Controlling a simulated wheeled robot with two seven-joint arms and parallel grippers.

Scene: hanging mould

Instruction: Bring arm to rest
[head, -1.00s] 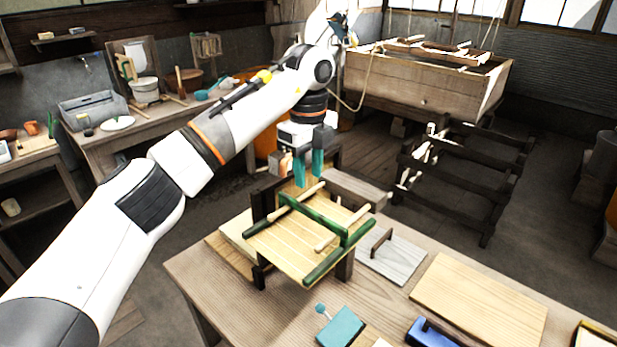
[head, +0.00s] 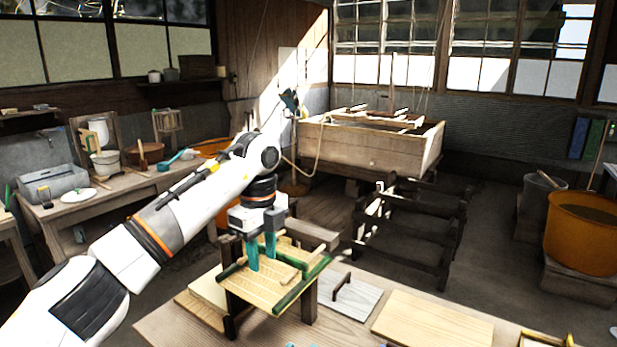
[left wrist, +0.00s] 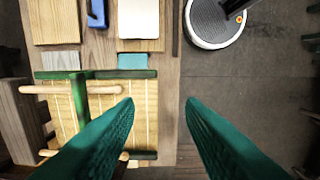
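My left gripper (head: 262,254) hangs fingers-down from my arm, with its teal fingers apart. In the head view its fingertips overlap the slatted wooden mould with green bars (head: 262,293) on the workbench; the height between them is not clear. In the left wrist view the gripper (left wrist: 159,103) is open with nothing between the fingers. There the mould (left wrist: 101,106) lies to the left, partly hidden by one finger, and bare floor shows beyond the bench edge to the right. My right gripper is in neither view.
The workbench (head: 335,327) also holds a grey board with a handle (head: 362,302) and a pale board (head: 432,325). Behind stand a dark rack (head: 425,235) and a large wooden vat (head: 365,150). An orange tub (head: 575,240) stands right. Floor is open between rack and tub.

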